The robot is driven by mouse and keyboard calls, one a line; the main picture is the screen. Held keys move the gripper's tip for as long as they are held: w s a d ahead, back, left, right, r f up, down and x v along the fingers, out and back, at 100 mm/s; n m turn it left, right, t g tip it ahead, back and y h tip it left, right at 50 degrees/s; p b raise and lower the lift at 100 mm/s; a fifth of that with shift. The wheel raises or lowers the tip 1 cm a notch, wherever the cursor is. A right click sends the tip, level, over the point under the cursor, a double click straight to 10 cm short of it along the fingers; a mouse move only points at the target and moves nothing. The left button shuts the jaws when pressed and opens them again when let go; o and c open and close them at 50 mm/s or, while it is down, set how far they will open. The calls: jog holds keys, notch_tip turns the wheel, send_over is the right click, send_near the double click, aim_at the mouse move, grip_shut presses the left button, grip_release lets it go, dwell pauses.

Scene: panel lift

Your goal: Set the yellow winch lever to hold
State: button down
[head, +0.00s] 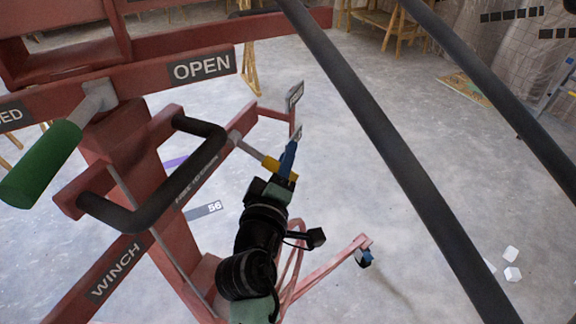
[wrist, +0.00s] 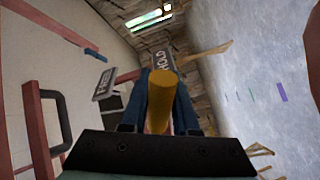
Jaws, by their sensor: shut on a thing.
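The yellow winch lever (head: 270,163) sticks out to the right from the red winch frame on a grey metal shaft in the head view. My gripper (head: 286,165) is shut on its yellow end. In the wrist view the yellow handle (wrist: 163,92) points toward the camera between the blue fingers of my gripper (wrist: 163,105). A plate reading HOLD (wrist: 162,62) shows just behind and above the handle. A second plate (wrist: 106,83) stands to its left; its word is hard to read. The lever's pivot is hidden in the wrist view.
A green-handled lever (head: 42,165) hangs by the OPEN sign (head: 202,67) on the upper red beam. A black bar handle (head: 155,208) is left of my gripper. Dark slanting bars (head: 390,150) cross the right. Open concrete floor lies beyond.

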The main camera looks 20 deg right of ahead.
jog(key=shift+f, duration=0.15)
dwell(0.3)
jog(key=c, duration=0.7)
grip_release()
jog(key=b+v, duration=0.1)
jog(key=v, duration=1.2)
